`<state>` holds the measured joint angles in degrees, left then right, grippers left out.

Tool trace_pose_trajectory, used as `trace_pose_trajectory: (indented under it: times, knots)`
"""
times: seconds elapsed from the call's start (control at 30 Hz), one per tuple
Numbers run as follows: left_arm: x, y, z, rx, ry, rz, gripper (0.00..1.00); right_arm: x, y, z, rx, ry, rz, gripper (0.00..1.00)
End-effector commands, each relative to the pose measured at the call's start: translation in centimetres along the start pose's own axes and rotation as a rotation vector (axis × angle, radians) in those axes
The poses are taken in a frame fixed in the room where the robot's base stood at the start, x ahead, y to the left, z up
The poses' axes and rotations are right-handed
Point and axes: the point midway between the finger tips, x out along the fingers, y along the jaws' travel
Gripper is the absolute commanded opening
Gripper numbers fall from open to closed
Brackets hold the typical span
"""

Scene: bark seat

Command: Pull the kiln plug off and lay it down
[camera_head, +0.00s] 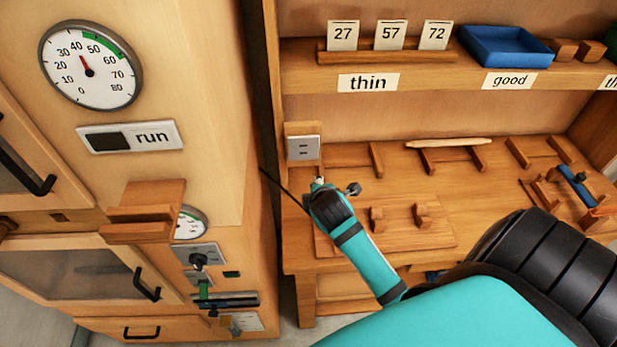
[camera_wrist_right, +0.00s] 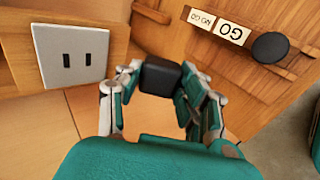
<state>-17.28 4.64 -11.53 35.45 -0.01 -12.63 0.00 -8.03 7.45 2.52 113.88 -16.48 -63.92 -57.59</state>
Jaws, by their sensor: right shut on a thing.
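The kiln plug (camera_wrist_right: 160,77) is a small black block between the fingers of my right gripper (camera_wrist_right: 160,90) in the right wrist view. The gripper is shut on it. In the head view my right gripper (camera_head: 318,184) is just below and right of the socket, and the plug there is mostly hidden. The grey wall socket (camera_head: 303,147) shows two bare slots; it also shows at the left of the right wrist view (camera_wrist_right: 70,55). The plug is apart from it. A dark cord (camera_head: 280,188) runs between the kiln side and my gripper. My left gripper is not in view.
The workbench (camera_head: 340,220) below holds wooden stands, a pale rod (camera_head: 448,143) and a block with two pegs. A GO gauge board (camera_wrist_right: 233,32) with a black knob shows at right. The kiln cabinet (camera_head: 215,90) stands close on the left. A shelf (camera_head: 420,75) spans above.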

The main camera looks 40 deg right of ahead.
Motion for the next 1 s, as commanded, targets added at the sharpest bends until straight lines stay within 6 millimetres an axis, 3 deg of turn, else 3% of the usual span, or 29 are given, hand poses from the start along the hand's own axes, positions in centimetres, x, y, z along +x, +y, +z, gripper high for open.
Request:
trace_pose_trajectory:
  times: [0.03, 0.2, 0.3, 0.67, 1.0]
  knots:
    - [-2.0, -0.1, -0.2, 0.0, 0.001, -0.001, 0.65, 1.0, 0.4, -0.1, 0.027, -0.015, -0.035, 0.0]
    - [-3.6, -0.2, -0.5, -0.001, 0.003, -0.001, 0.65, 5.4, -2.1, -1.3, 0.044, -0.035, -0.113, 0.0]
    - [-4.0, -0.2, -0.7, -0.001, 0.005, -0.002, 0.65, 7.0, -3.7, -2.5, 0.04, -0.032, -0.143, 0.0]
    - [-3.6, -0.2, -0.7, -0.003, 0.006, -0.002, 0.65, 8.8, -6.2, -3.9, 0.027, -0.027, -0.173, 0.0]
    - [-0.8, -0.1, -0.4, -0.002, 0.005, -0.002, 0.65, 10.4, -8.0, -3.9, 0.028, -0.027, -0.172, 0.0]
